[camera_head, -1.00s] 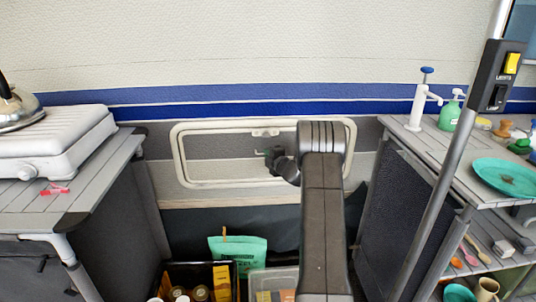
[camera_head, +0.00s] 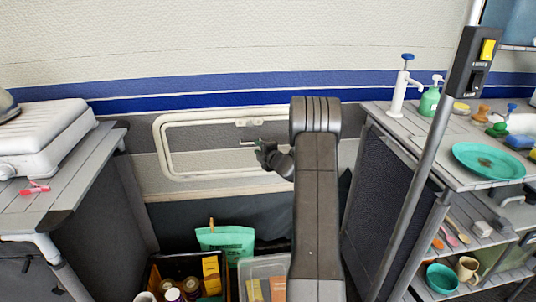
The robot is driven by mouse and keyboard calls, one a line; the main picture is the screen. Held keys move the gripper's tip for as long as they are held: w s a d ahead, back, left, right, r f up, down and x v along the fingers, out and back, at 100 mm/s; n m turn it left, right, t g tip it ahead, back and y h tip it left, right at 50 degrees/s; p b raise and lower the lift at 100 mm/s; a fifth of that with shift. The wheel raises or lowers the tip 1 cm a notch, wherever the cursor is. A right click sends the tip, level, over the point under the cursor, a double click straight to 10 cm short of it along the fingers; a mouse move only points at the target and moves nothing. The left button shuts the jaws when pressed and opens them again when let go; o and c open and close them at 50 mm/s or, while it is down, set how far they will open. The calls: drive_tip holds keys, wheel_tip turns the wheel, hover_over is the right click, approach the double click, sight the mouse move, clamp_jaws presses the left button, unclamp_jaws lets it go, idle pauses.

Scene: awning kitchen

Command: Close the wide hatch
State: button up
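The wide hatch (camera_head: 165,150) is a long white rounded frame low on the caravan wall, below the blue stripe. A small white latch (camera_head: 248,122) sits at its top edge. The panel inside shows grey and beige bands; I cannot tell whether it is fully flush or slightly ajar. My gripper (camera_head: 258,147) is in front of the right half of the hatch, below the latch. It is small and dark, and its fingers are not clear. Whether it touches the panel cannot be told. My arm hides the hatch's right end.
A grey counter with a white stove (camera_head: 45,138) stands at left. At right, a shelf unit holds a teal plate (camera_head: 488,161), bottles and cups, with a switch pole (camera_head: 430,170) in front. Crates (camera_head: 157,278) with jars and packets stand below the hatch.

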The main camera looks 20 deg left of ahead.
drive_tip(key=v, duration=0.8)
drive_tip(key=shift+p, duration=0.45)
drive_tip(key=b, duration=0.2)
approach(250, 147)
drive_tip(key=w+a+r, duration=0.3)
drive_tip(key=a, duration=0.2)
drive_tip(key=shift+s+d, duration=0.1)
drive_tip(key=shift+d, duration=0.05)
drive_tip(key=shift+d+r, duration=0.1)
